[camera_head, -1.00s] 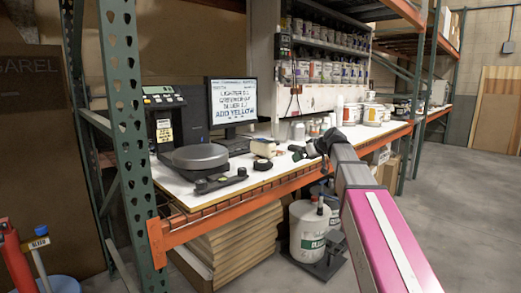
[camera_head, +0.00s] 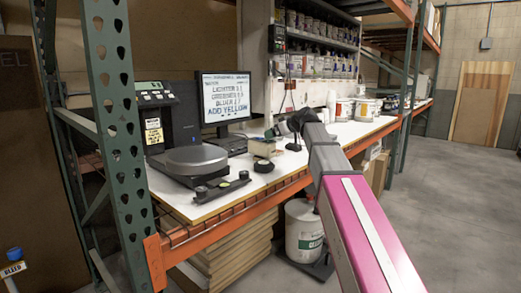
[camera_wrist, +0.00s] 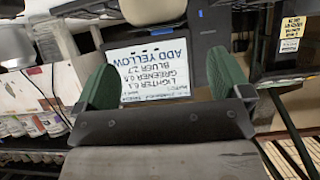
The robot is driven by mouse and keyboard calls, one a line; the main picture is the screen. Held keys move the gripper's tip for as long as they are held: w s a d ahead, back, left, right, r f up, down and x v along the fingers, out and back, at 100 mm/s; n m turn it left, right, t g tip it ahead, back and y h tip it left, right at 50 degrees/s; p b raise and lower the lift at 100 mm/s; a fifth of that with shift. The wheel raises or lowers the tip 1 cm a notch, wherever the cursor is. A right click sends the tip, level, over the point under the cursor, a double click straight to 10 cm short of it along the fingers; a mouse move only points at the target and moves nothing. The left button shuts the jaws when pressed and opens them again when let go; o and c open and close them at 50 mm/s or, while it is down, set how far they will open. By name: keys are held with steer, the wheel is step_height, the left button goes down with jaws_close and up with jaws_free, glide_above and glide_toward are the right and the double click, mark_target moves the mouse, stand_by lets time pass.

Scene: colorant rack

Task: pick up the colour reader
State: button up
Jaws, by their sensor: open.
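No item is plainly marked as the colour reader. Candidates on the white bench (camera_head: 330,141) are a small cream-and-dark box (camera_head: 262,148), a low round black item (camera_head: 264,166) just in front of it, and a long black item with two round knobs (camera_head: 222,186) near the front edge. My gripper (camera_head: 272,131) is over the bench, close to the box in the picture; I cannot tell the gap. In the wrist view its two green fingers (camera_wrist: 165,85) stand wide apart with nothing between them. The monitor screen shows beyond them, upside down.
Paint pails (camera_head: 364,109) stand to the right. A green rack post (camera_head: 118,130) rises at the left, an orange beam (camera_head: 225,219) runs below the bench.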

mark_target(261, 138)
steer(key=x, duration=0.8)
steer(key=shift+s, duration=0.15)
steer(key=c, duration=1.6)
steer(key=shift+o, duration=0.2)
steer(key=shift+r, duration=0.55)
step_height(261, 138, up, 3)
steer(key=shift+f, duration=0.2)
steer(key=s+a+r, duration=0.7)
steer(key=s, duration=0.2)
steer(key=shift+a, duration=0.3)
